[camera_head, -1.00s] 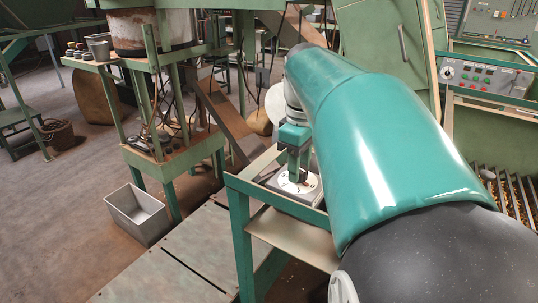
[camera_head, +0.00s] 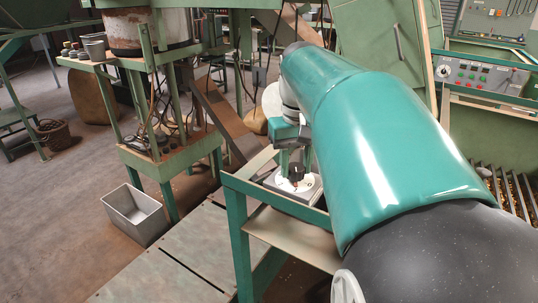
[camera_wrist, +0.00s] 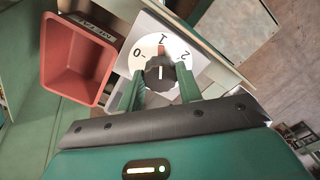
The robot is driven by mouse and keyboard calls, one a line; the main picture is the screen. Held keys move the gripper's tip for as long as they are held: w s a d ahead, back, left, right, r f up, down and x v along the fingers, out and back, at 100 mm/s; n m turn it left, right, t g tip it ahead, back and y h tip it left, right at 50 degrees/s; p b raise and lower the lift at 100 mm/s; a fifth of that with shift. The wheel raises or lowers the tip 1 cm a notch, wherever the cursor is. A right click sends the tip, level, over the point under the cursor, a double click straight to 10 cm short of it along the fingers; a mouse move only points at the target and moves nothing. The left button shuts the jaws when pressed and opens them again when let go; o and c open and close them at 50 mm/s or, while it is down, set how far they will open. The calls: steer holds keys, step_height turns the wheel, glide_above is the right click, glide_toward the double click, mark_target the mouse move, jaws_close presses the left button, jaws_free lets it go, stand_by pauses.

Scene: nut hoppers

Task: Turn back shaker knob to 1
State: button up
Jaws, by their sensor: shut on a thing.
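The shaker knob is black (camera_wrist: 160,73), with a white line that points at the 1 on its white dial plate (camera_wrist: 195,48). A red mark lies between the knob and the 1. The 0 is to the left and the 2 to the right. My gripper (camera_wrist: 161,88) has its green fingers on either side of the knob and is shut on it. In the head view my gripper (camera_head: 296,162) reaches down over the dial plate (camera_head: 312,190), and the dark knob (camera_head: 296,173) shows between the fingers.
A red-orange bin (camera_wrist: 75,62) is beside the dial in the wrist view. The dial sits on a green frame stand (camera_head: 235,205). A grey metal bin (camera_head: 135,213) stands on the floor to the left. A control panel (camera_head: 485,76) is at the upper right.

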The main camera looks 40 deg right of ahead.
mark_target(296, 167)
stand_by(0.3)
steer(key=o, duration=1)
step_height(296, 167, up, 14)
steer(key=shift+f, duration=0.1)
stand_by(0.4)
steer(key=s+a+f+n+t, duration=0.2)
steer(key=a+f, duration=0.9)
steer(key=s+a+f+n+t, duration=0.2)
steer(key=a+f+t, duration=0.1)
steer(key=a+f, duration=0.8)
steer(key=shift+s+a+f+n+t, duration=0.3)
steer(key=shift+a+f+n, duration=0.1)
steer(key=shift+f, duration=0.15)
